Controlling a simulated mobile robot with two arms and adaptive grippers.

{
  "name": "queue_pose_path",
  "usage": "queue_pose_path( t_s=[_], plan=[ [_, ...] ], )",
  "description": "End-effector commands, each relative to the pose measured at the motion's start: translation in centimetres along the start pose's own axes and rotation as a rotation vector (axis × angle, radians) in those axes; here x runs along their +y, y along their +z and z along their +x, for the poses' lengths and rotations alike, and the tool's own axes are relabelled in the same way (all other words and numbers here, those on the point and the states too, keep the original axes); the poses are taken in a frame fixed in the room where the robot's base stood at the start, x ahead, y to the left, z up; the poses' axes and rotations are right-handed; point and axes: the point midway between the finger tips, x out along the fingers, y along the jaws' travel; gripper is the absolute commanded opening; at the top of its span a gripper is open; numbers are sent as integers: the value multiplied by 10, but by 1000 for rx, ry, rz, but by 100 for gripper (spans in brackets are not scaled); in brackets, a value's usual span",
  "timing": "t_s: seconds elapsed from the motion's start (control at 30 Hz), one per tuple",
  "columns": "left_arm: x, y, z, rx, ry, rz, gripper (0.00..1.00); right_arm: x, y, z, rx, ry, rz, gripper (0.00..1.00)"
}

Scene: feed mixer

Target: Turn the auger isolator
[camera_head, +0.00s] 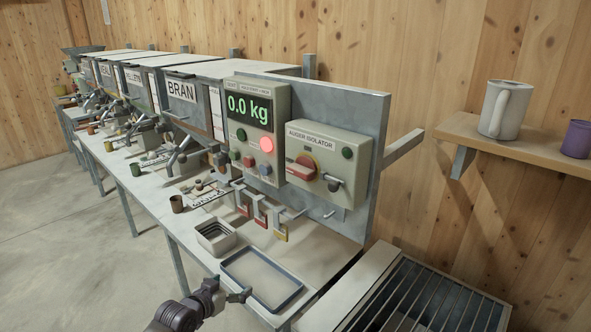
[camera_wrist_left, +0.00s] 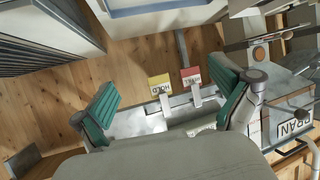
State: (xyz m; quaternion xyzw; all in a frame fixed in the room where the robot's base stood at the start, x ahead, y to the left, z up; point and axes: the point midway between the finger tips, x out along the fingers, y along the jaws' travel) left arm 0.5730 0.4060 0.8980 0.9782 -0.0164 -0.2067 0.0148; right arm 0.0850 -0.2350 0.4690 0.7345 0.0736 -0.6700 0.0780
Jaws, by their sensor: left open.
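The auger isolator (camera_head: 325,155) is a grey-green box on a metal panel at the right of the bench in the head view. Its red rotary handle (camera_head: 303,168) is on the front, with a green button (camera_head: 347,152) to its upper right and a dark grey part (camera_head: 333,184) at its lower right. My left gripper (camera_head: 242,295) is low in the head view, in front of the blue-rimmed tray and well below the isolator. In the left wrist view its teal-padded fingers (camera_wrist_left: 170,103) are spread apart with nothing held. The isolator is not clearly seen there. My right gripper is not in view.
A control box (camera_head: 254,120) reading 0.0 kg with a lit red lamp is left of the isolator. Hooks with red and yellow tags (camera_head: 262,217) hang below. A blue-rimmed tray (camera_head: 259,310) and a square container (camera_head: 216,225) occupy the bench. A slatted unit (camera_head: 420,296) stands right.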

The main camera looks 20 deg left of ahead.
Motion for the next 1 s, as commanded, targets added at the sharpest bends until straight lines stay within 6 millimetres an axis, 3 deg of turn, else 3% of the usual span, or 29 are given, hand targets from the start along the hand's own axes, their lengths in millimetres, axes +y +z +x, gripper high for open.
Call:
queue_pose_path(
  t_s=[0.03,0.1,0.2,0.3,0.43,0.57,1.0],
  plan=[
    [7,-63,-11,85,39,16,100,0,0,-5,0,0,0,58],
    [23,-131,-30,182,99,28,100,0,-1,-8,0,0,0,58],
    [51,-206,-63,291,186,56,100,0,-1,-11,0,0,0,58],
    [75,-252,-92,360,256,81,100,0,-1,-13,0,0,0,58],
    [93,-279,-112,401,304,100,100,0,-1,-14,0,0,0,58],
    [98,-287,-109,409,313,99,100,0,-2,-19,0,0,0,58],
    [125,-321,-34,407,311,97,100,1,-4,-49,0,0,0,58]
  ],
)
